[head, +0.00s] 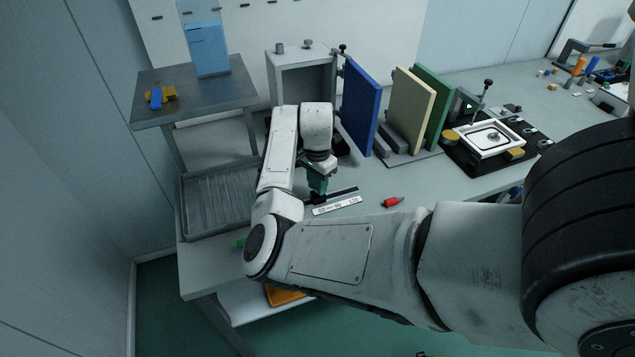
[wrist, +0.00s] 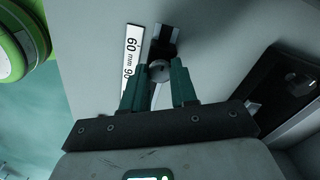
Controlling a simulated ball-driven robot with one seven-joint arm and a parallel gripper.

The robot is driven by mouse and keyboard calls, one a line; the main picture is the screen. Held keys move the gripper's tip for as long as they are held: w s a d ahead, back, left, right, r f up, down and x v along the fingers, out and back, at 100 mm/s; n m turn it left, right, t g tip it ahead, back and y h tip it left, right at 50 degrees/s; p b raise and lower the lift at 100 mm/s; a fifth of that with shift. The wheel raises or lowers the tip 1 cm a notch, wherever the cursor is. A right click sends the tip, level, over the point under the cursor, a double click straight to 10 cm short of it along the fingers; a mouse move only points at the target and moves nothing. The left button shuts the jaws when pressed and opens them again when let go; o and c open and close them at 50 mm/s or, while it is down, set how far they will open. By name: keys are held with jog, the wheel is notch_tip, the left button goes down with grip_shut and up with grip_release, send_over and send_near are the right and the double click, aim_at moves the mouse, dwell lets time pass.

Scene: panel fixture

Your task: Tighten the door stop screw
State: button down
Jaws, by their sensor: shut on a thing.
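My gripper (wrist: 160,82) points down at the table, its two green fingers closed around the small round grey screw head (wrist: 158,71). The screw sits at a dark stop block (wrist: 163,48) on a dark rail. A white scale (wrist: 133,52) with millimetre marks lies beside the rail. In the head view my gripper (head: 318,194) is low over the table at the left end of this scale (head: 337,206). There the screw is hidden by the gripper. The blue door (head: 362,106) stands open on the grey cabinet (head: 297,76), behind and right of my gripper.
A red item (head: 393,202) lies right of the scale. Upright cream (head: 411,104) and green (head: 432,100) panels stand right of the door. A green round thing (wrist: 22,45) shows in the wrist view.

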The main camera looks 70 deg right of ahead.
jog(key=c, duration=0.9)
grip_release()
notch_tip(320, 180, up, 11)
jog(key=shift+f+b, duration=0.15)
jog(key=shift+b, duration=0.35)
